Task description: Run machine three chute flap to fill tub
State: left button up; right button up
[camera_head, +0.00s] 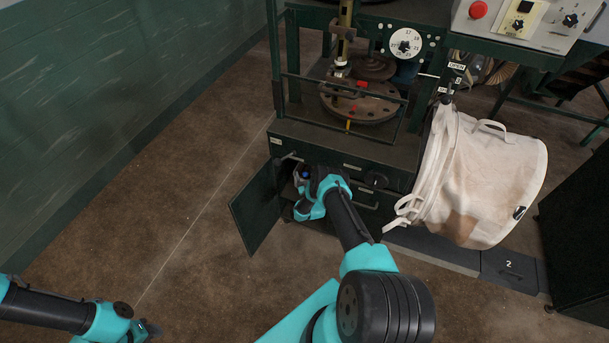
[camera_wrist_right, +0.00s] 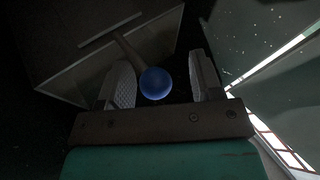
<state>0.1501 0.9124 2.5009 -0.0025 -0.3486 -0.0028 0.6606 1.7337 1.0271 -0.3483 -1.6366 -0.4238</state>
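A blue ball knob (camera_wrist_right: 155,84) sits on a grey lever (camera_wrist_right: 127,48) in the right wrist view. It also shows as a small blue spot in the head view (camera_head: 305,174), inside the open cabinet below the machine. My right gripper (camera_wrist_right: 160,66) is open, with its fingers on either side of the knob. A gap shows between the knob and the right-hand finger. In the head view my right gripper (camera_head: 302,180) reaches into the cabinet opening. My left gripper (camera_head: 150,329) is at the lower left, over bare floor; its finger opening is unclear. I cannot identify a tub or chute flap.
The open cabinet door (camera_head: 257,208) stands left of my right gripper. A white bulk bag (camera_head: 475,175) hangs to the right. A dial (camera_head: 404,46) and control box (camera_head: 530,18) are above. A dark block marked 2 (camera_head: 510,270) lies at lower right. The left floor is clear.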

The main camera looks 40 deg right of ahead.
jog(key=shift+d+r, duration=0.1)
jog(key=shift+d, duration=0.05)
dwell(0.3)
jog(key=shift+s, duration=0.1)
jog(key=shift+s, duration=0.2)
jog(key=v, duration=1.7)
jog(key=shift+w+f, duration=0.2)
